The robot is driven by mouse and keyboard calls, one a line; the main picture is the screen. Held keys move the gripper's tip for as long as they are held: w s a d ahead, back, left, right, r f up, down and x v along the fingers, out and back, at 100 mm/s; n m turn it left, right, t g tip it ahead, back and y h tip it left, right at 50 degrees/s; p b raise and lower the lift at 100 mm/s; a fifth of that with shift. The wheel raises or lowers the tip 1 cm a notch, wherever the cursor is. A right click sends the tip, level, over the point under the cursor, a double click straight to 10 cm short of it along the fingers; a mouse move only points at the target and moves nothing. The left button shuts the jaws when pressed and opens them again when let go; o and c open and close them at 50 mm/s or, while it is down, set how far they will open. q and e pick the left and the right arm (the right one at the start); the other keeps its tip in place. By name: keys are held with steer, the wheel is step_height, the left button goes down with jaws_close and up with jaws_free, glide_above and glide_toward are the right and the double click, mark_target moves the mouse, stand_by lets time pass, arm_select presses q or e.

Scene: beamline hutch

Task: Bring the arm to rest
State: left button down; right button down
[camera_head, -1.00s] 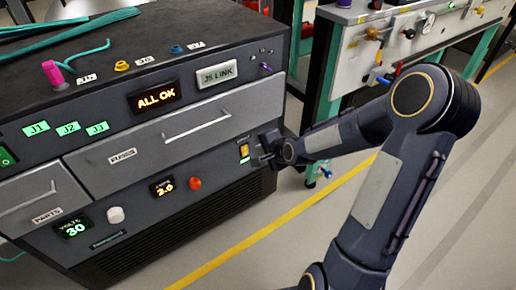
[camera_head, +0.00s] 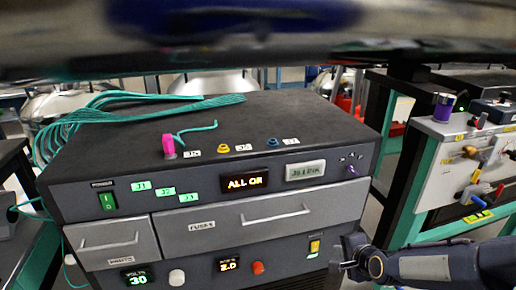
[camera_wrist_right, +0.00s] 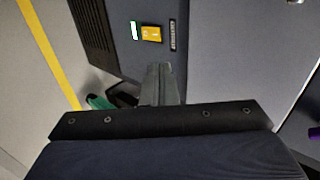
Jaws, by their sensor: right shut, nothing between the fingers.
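My right gripper (camera_head: 346,256) is at the lower right of the instrument cabinet (camera_head: 215,225) in the head view. Its arm comes in from the right edge. In the right wrist view the gripper fingers (camera_wrist_right: 160,84) are closed together and empty, pointing at the cabinet's front panel just below a yellow rocker switch (camera_wrist_right: 151,34). The same yellow switch (camera_head: 314,246) shows in the head view, up and left of the gripper. I cannot tell whether the fingertips touch the panel. My left gripper is not in view.
The cabinet top holds teal cables (camera_head: 160,104), a pink plug (camera_head: 168,146) and coloured sockets. Its display (camera_head: 245,182) reads ALL OK. A bench with a white valve panel (camera_head: 470,160) stands at the right. A dark blurred bar crosses the top of the head view.

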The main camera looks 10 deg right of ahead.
steer(key=s+a+r+n+g+y, duration=0.1)
steer(key=s+a+r+n, duration=0.3)
steer(key=s, duration=0.4)
steer(key=s+a+r+n+g+y, duration=0.1)
steer(key=s+a+r+n+g, duration=0.15)
steer(key=s+n, duration=0.45)
steer(key=s+a+r+n+g+y, duration=0.1)
steer(key=s+a+r+n, duration=0.3)
steer(key=s, duration=0.5)
step_height(320, 180, up, 27)
steer(key=p, duration=2.8)
steer(key=shift+a, duration=0.4)
